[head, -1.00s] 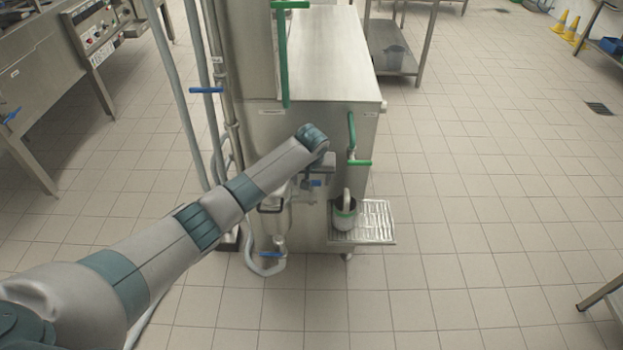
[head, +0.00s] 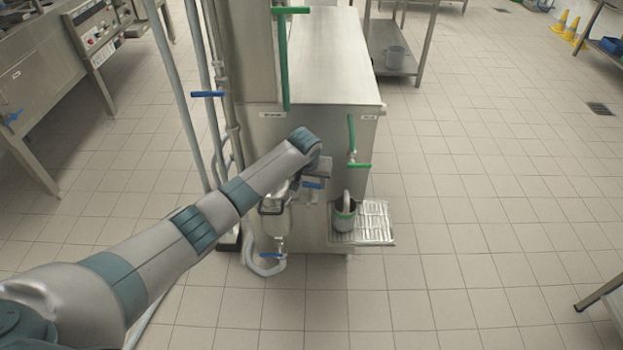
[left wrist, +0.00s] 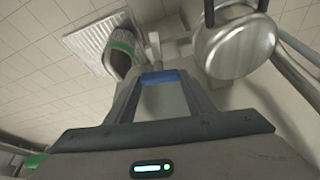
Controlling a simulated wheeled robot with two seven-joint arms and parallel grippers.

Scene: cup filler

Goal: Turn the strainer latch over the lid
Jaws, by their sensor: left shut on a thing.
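The strainer (head: 274,218) is a steel cylinder low on the near side of the steel machine. In the left wrist view its rounded metal body (left wrist: 236,50) is at the upper right, with a dark loop (left wrist: 234,12) across its top edge, perhaps the latch. My left gripper (left wrist: 158,80) is shut on a blue handle (left wrist: 159,76), which spans between its fingertips. The blue handle (head: 312,185) also shows in the head view, just right of the strainer. My wrist hides part of the area above. My right gripper is not in view.
A grey cup with a green band (head: 344,215) stands on a metal drip tray (head: 378,230), right of my left gripper. A green lever (head: 358,165) is above it. Pipes (head: 207,130) run up at the left. Another blue handle (head: 271,254) is below the strainer.

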